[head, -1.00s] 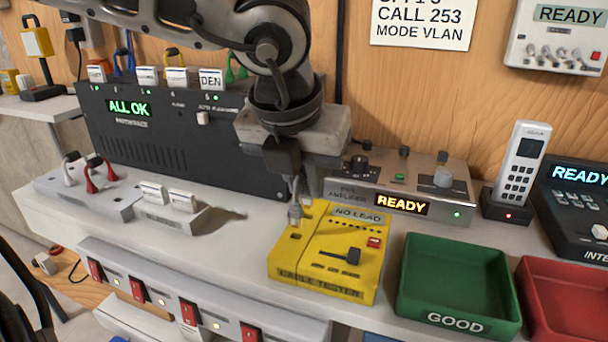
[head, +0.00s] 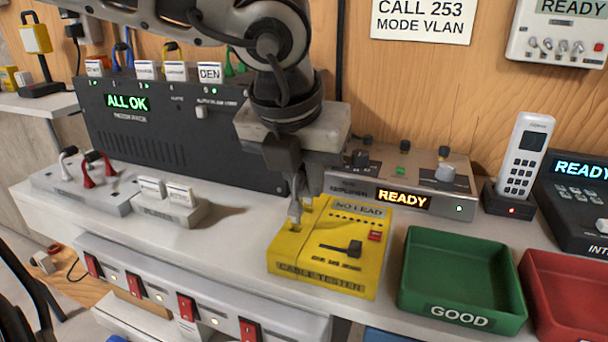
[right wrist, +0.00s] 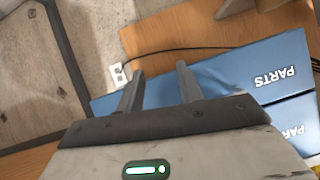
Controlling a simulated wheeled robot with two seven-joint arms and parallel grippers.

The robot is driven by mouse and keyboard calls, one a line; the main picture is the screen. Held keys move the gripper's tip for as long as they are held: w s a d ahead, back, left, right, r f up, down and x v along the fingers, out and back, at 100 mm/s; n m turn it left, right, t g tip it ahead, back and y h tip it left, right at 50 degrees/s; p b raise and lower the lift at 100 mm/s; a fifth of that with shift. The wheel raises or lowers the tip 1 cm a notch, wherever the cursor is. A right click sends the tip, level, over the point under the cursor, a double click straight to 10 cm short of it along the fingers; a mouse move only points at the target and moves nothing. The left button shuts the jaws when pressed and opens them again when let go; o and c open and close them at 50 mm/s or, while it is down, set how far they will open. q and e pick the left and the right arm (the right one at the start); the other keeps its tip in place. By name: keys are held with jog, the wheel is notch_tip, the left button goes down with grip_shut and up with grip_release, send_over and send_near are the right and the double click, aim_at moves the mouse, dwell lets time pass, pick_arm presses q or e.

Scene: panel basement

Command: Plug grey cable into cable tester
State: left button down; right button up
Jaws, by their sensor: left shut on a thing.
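The yellow cable tester (head: 318,262) stands on the white bench, its display reading NO LEAD. My left gripper (head: 296,208) points down at the tester's back left corner. It is shut on a small grey piece, seemingly the grey cable's plug (head: 295,215), whose lower end is at or just above the tester's top. I cannot tell whether it sits in a socket; the fingers hide most of it. My right gripper (right wrist: 160,88) shows in the right wrist view, open and empty, fingers apart above blue PARTS drawers.
A green GOOD tray (head: 407,292) and a red tray (head: 538,300) stand right of the tester. A grey amplifier (head: 452,190) reading READY is behind it. A black patch rack (head: 160,160) reading ALL OK stands behind left. A row of red switches (head: 188,306) lines the front.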

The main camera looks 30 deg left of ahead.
pick_arm(q)
jog(key=shift+f+b, duration=0.2)
jog(key=shift+b, duration=0.85)
dwell(1.1)
jog(key=shift+f+b, duration=0.9)
jog(key=shift+b, duration=1.45)
dwell(2.9)
dwell(0.3)
jog(key=c, duration=1.3)
grip_release()
